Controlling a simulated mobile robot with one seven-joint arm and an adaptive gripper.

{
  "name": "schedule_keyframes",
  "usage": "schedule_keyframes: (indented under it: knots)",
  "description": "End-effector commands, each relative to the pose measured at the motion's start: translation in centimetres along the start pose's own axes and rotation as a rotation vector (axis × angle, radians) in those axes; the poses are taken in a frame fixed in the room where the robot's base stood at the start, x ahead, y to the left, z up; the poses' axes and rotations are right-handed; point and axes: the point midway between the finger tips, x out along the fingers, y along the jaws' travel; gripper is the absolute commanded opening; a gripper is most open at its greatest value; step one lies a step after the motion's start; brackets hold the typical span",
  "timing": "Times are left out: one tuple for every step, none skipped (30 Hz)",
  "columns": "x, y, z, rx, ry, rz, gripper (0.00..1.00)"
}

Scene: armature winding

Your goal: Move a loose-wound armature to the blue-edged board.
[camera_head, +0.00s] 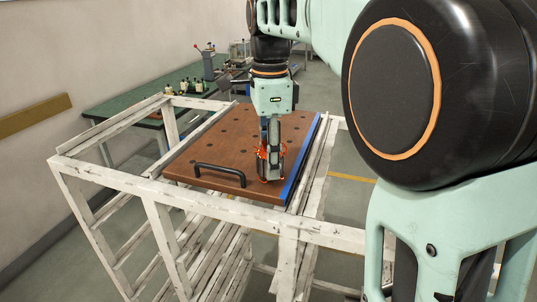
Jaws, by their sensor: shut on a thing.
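The blue-edged board (202,159) is a brown panel with dark holes, a black handle at its near side and a blue strip along its right edge. It lies on a white frame. My gripper (271,172) points down over the right part of the board, near the blue strip. It is shut on an armature (262,157), of which only orange windings show around the fingers. The fingers hide most of it. I cannot tell whether the armature touches the board or hangs just above it.
The scuffed white frame (95,178) has open slatted sides and rails around the board. A green table (120,108) behind it on the left holds several small parts and a device with a red-knobbed lever (207,63). Most of the board's left side is clear.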

Motion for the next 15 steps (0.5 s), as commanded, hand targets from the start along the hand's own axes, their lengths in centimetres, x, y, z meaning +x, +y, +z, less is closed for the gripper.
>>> schedule_keyframes:
  knots:
    - [-0.12, -0.03, 0.00, 0.000, 0.000, -0.002, 0.00]
    - [-0.12, -0.03, 0.00, 0.000, 0.000, -0.002, 0.00]
    - [-0.12, -0.03, 0.00, 0.000, 0.000, -0.002, 0.00]
    - [-0.11, -0.03, 0.00, 0.000, 0.000, -0.002, 0.00]
    - [-0.11, -0.03, 0.00, 0.000, 0.000, -0.002, 0.00]
    - [-0.10, -0.03, 0.00, 0.000, 0.000, -0.002, 0.00]
    - [-0.09, -0.03, 0.00, 0.000, 0.000, -0.002, 0.00]
    - [-0.07, -0.02, 0.00, 0.000, 0.000, -0.002, 0.00]
    - [-0.05, -0.02, 0.00, 0.000, 0.000, -0.002, 0.00]
    - [-0.03, -0.02, 0.00, 0.000, 0.000, -0.002, 0.00]
    - [-0.01, -0.02, 0.00, 0.000, 0.000, -0.002, 0.00]
    - [0.02, -0.02, 0.00, 0.000, 0.000, -0.002, 0.00]
    - [0.02, -0.02, 0.00, 0.000, 0.000, -0.002, 0.46]
    - [0.03, -0.02, 0.00, 0.000, 0.000, -0.002, 0.49]
    - [0.04, -0.02, 0.00, 0.000, 0.000, -0.002, 0.53]
